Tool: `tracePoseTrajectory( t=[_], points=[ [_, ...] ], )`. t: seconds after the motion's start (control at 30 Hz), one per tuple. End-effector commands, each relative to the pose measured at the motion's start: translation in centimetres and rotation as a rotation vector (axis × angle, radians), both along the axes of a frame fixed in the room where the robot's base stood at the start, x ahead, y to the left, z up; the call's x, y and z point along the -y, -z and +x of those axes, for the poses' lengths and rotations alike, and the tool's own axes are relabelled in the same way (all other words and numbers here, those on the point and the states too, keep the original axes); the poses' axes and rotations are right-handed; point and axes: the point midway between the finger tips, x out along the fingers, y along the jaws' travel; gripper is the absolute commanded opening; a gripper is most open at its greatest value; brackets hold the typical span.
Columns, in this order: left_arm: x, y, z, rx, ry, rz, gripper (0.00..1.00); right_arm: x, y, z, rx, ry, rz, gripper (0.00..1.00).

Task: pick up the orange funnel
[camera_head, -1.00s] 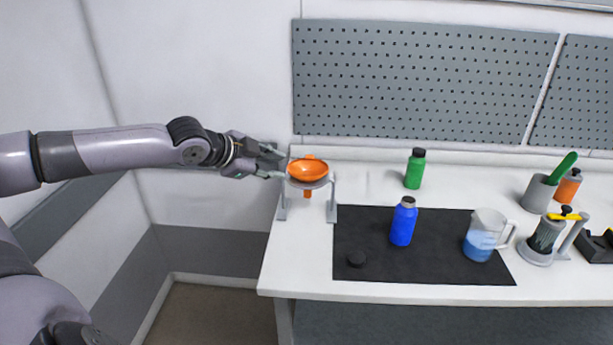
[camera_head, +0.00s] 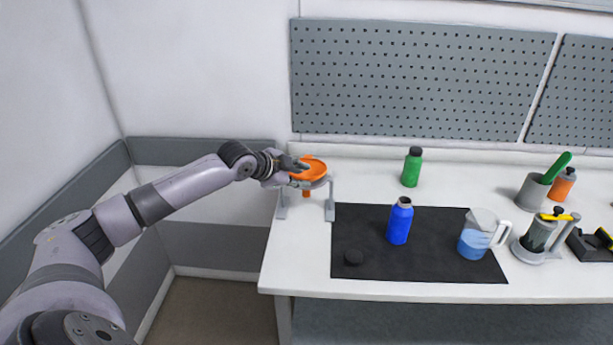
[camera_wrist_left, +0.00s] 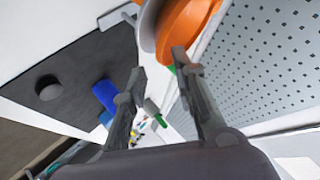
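The orange funnel (camera_head: 315,168) sits upright in a grey ring stand (camera_head: 330,200) at the left end of the bench. Its spout hangs below the ring. My left gripper (camera_head: 298,172) is at the funnel's left side and covers part of its rim. In the left wrist view the two fingers (camera_wrist_left: 160,66) are spread apart with nothing clamped between them. The funnel's bowl (camera_wrist_left: 184,28) shows just beyond the fingertips, and one fingertip overlaps its edge. Whether that finger touches it, I cannot tell. My right gripper is not in view.
A black mat (camera_head: 440,268) bears a blue bottle (camera_head: 399,222), a black cap (camera_head: 354,257) and a jug of blue liquid (camera_head: 475,240). A green bottle (camera_head: 412,168) stands behind. A grey pegboard (camera_head: 420,80) hangs on the wall. More containers stand at right.

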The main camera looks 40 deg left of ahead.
Motion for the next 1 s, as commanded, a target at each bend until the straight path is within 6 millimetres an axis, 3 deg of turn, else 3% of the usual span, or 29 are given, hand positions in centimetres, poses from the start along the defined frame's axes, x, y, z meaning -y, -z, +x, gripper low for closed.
tracePoseTrajectory(
  t=[0.2,0.33,0.67,1.0],
  points=[
    [0.9,0.3,2.8,0.001,0.000,-0.006,0.26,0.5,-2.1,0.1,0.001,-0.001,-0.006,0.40],
    [0.9,1.6,4.0,-0.001,-0.001,-0.004,0.26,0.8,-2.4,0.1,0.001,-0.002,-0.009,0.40],
    [0.9,2.2,4.5,0.000,0.000,0.000,0.26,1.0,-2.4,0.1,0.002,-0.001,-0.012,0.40],
    [0.9,2.2,4.5,0.000,0.000,0.000,0.03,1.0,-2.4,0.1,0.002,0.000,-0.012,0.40]
  ],
)
